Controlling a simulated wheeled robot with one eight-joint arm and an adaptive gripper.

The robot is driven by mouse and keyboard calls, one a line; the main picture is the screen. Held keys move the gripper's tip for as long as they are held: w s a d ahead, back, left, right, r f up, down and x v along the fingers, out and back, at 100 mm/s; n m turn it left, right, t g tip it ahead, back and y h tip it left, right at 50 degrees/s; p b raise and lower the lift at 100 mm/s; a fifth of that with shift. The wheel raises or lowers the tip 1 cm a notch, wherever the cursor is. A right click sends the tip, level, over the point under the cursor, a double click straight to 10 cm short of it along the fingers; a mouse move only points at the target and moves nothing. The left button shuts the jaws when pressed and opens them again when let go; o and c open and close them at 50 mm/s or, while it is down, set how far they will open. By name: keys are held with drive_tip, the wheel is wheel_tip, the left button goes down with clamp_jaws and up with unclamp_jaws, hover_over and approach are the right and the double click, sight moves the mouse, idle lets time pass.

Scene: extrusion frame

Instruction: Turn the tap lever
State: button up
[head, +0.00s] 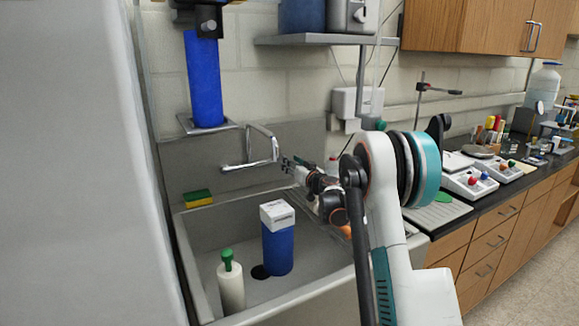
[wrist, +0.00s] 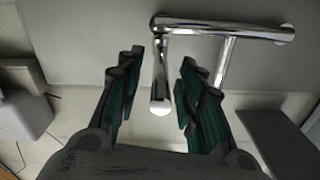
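The chrome tap (head: 249,163) is mounted on the grey back panel above the sink. In the wrist view, its thick horizontal bar (wrist: 225,27) runs across the top. A chrome arm with a rounded end (wrist: 160,80) reaches from the bar towards the camera; I cannot tell for sure whether it is the lever. My gripper (head: 287,163) is close to the tap's right end in the head view. In the wrist view, my gripper (wrist: 162,64) is open, with one finger on each side of this arm and visible gaps to both.
A sponge (head: 198,198) lies on the sink's back edge. A blue cylinder (head: 204,85) stands above left, and a shelf (head: 320,40) hangs above.

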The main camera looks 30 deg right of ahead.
drive_tip(key=shift+w+a, duration=0.1)
drive_tip(key=shift+w, duration=0.85)
clamp_jaws()
